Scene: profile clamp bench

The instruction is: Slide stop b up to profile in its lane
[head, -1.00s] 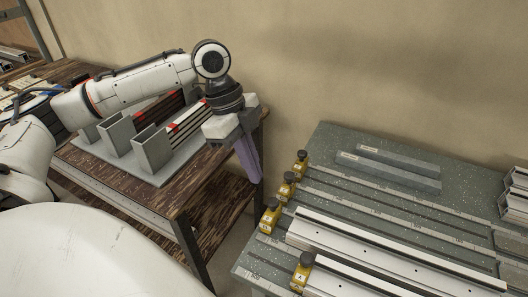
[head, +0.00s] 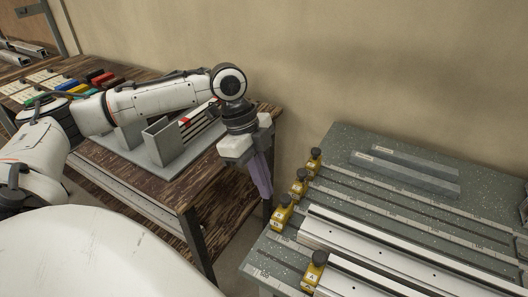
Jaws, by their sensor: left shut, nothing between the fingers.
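Several yellow stops with black knobs stand at the left ends of the lanes on the grey-green bench. The second from the front, which seems to be stop b (head: 281,214), has a small label that is hard to read. A pale profile (head: 375,255) lies lengthwise along the bench to the right of this stop, and a small gap seems to separate them. My left gripper (head: 265,192) is shut and empty, its purple fingers pointing down, left of and above the stops in the picture. My right gripper is out of view.
The front stop (head: 315,270) reads A and stands by another pale profile. Two grey bars (head: 405,170) lie at the bench's back. A wooden table (head: 195,205) with a grey slotted rack (head: 163,142) stands left, beneath my left arm. A gap separates table and bench.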

